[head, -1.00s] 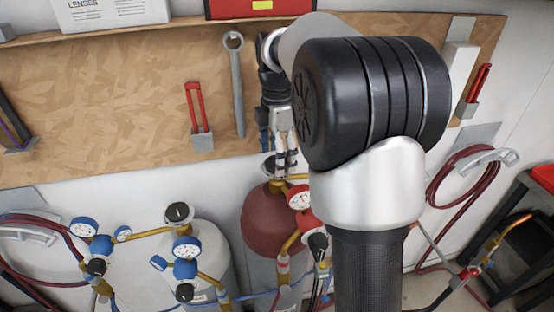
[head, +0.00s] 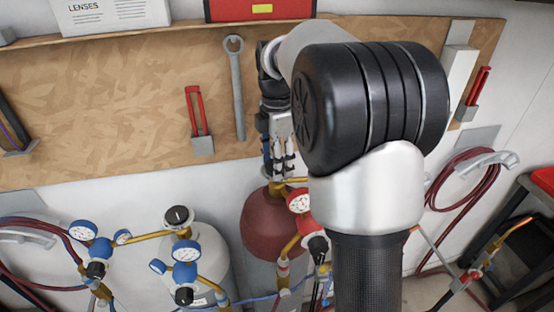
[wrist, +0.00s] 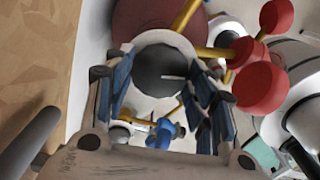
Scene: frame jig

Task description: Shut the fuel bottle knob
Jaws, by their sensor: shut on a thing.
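The fuel bottle (head: 268,232) is dark red with a rounded top and stands below the pegboard, left of my arm in the head view. Its knob (wrist: 158,70) is black and round with a pale line, and shows in the wrist view between my fingers. My gripper (head: 282,172) points down over the bottle's top and is shut on the knob. Its two blue-padded fingers (wrist: 165,92) stand on either side of the knob.
Red gauges (head: 299,201) and brass fittings sit close right of the bottle top. A grey bottle (head: 210,245) with its own black knob (head: 178,217) and blue gauges (head: 185,250) stands to the left. The pegboard (head: 110,100) is close behind.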

